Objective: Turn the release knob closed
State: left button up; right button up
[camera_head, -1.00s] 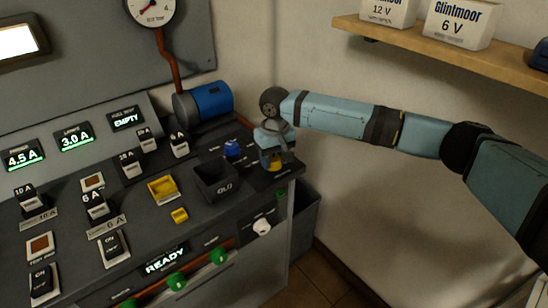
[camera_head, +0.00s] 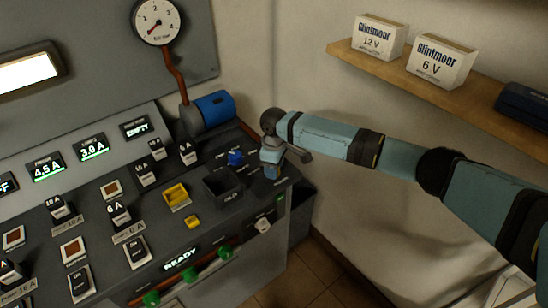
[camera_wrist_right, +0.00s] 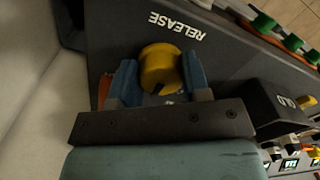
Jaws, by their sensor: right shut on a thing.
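The release knob (camera_wrist_right: 161,68) is a round yellow knob on the dark console top, beside the word RELEASE, which reads upside down in the right wrist view. A small dark mark shows at its lower edge. My right gripper (camera_wrist_right: 160,78) is shut on the knob, with one blue finger on each side of it. In the head view my right gripper (camera_head: 271,171) points down at the console's right corner and hides the knob. My left gripper is not in view.
A black open box marked OLD (camera_head: 223,187) stands close to the left of the gripper. A blue knob (camera_head: 236,158) and a blue cylinder (camera_head: 214,107) are behind it. A shelf (camera_head: 480,83) with battery boxes is on the right wall.

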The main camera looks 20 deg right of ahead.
jog(key=shift+r+n+p, duration=0.2)
jog(key=shift+n+p, duration=0.45)
jog(key=shift+n, duration=0.35)
jog(key=shift+n+p, duration=0.55)
jog(key=shift+n, duration=0.35)
jog(key=n+p, duration=0.1)
jog(key=n, duration=0.2)
jog(key=shift+w+f+n, duration=0.1)
jog(key=shift+f+n, duration=0.05)
jog(key=shift+n, duration=0.25)
jog(key=shift+n+p, duration=0.35)
jog(key=shift+n, duration=0.45)
jog(key=o, duration=0.9)
jog(key=shift+w, duration=0.1)
